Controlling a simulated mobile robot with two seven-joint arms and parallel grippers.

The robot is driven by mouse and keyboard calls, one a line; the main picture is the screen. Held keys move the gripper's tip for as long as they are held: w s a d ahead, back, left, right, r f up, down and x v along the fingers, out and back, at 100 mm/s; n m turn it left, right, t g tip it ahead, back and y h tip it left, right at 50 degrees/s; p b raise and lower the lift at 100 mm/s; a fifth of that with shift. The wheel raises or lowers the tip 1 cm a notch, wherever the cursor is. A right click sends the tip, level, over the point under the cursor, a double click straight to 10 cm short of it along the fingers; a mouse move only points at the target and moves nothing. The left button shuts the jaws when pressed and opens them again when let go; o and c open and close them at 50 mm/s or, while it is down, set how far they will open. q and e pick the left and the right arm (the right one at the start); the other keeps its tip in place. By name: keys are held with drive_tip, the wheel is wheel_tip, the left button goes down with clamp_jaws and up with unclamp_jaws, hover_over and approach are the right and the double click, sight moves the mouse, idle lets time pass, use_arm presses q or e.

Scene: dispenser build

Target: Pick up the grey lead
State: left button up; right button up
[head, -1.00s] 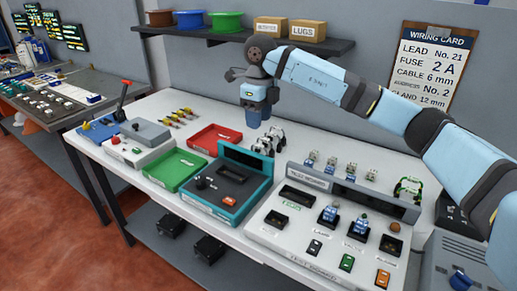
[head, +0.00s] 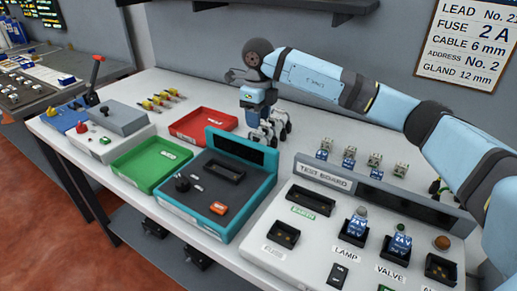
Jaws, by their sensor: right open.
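Dark grey and white pieces that look like leads (head: 284,122) stand on the white bench behind the teal-framed unit, right of the red tray. I cannot tell for sure which of them is the grey lead. My right gripper (head: 254,122) is open and points down at the left side of these pieces. It overlaps them in the picture and hides some of them. I cannot tell whether it touches any. My left gripper is out of view.
The red tray (head: 204,137), the green tray (head: 126,172) and the teal-framed unit (head: 262,206) stand nearby. The test board (head: 290,226) lies to the right. Several yellow-handled items (head: 160,101) lie behind. A shelf (head: 300,9) hangs above on the wall.

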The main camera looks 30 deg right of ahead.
sight(259, 132)
drive_tip(key=f, duration=0.8)
drive_tip(key=shift+w+d+b, duration=0.15)
drive_tip(key=shift+w+b, duration=0.1)
drive_tip(key=shift+b, duration=0.15)
clamp_jaws()
